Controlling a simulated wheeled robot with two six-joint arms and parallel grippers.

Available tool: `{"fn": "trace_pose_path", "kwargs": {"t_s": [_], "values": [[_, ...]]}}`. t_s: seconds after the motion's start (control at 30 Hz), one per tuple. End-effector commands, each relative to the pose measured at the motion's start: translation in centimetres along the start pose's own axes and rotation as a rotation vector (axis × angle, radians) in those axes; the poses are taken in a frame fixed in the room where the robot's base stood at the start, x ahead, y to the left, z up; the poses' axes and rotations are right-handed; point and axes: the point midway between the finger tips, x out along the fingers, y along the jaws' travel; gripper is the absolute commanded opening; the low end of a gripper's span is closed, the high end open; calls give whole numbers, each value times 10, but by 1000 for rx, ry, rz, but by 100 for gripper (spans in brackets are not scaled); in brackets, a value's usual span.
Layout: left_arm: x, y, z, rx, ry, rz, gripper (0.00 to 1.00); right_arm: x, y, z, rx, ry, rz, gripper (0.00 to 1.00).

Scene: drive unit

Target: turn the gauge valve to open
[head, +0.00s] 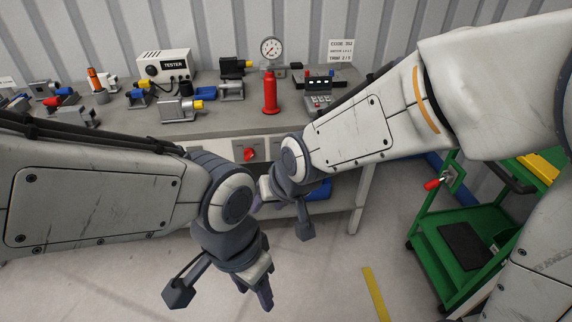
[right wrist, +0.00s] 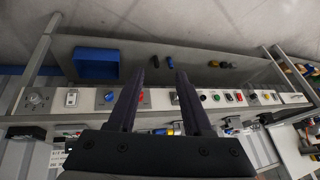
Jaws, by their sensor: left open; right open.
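A round white pressure gauge (head: 271,48) stands at the back of the workbench, against the wall. A red knob (head: 249,154) on a pale plate sits on the bench's front panel. In the right wrist view, the panel carries a blue knob (right wrist: 109,96) and a red knob (right wrist: 141,97). I cannot tell which control is the gauge valve. My right gripper (head: 264,190) is in front of the bench, below the panel; its open, empty fingers (right wrist: 160,78) point towards the lower shelf. My left gripper (head: 265,296) is lower and nearer, pointing down, open and apart from the bench.
The benchtop (head: 225,118) holds a tester box (head: 165,66), a red bottle-like object (head: 270,93), a keypad device (head: 319,93) and several motor parts. A blue bin (right wrist: 97,64) is on the lower shelf. A green cart (head: 460,235) stands right. The floor between is clear.

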Motion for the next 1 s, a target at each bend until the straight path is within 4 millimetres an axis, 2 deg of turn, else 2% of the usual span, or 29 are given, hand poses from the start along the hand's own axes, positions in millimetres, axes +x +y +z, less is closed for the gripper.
{"fn": "trace_pose_path", "kwargs": {"t_s": [0.03, 0.1, 0.17, 0.3, 0.4, 0.5, 0.6, 0.7, 0.8, 1.0], "values": [[38, -3, 2, 0, 0, 0, 50, 49, 11, -11, 61, 72, -2, 50], [62, -4, 3, 0, 0, 0, 50, 88, 22, -40, 145, 190, -11, 50], [83, -6, 4, 0, 0, 0, 50, 120, 33, -64, 213, 292, -23, 50], [131, -10, 7, 0, 1, 0, 50, 188, 69, -111, 363, 532, -54, 50], [166, -12, 8, 0, 1, 0, 50, 230, 101, -136, 460, 704, -82, 50], [194, -14, 10, 0, 0, 0, 50, 263, 133, -152, 535, 864, -113, 50], [215, -16, 11, 0, 1, 0, 50, 284, 159, -161, 587, 994, -142, 50], [227, -16, 12, 0, 1, 0, 50, 293, 176, -165, 617, 1084, -165, 50], [231, -17, 12, 0, 1, 0, 50, 296, 184, -167, 630, 1132, -178, 50], [232, -17, 12, 0, 1, 0, 50, 300, 188, -181, 633, 1149, -184, 50]]}}
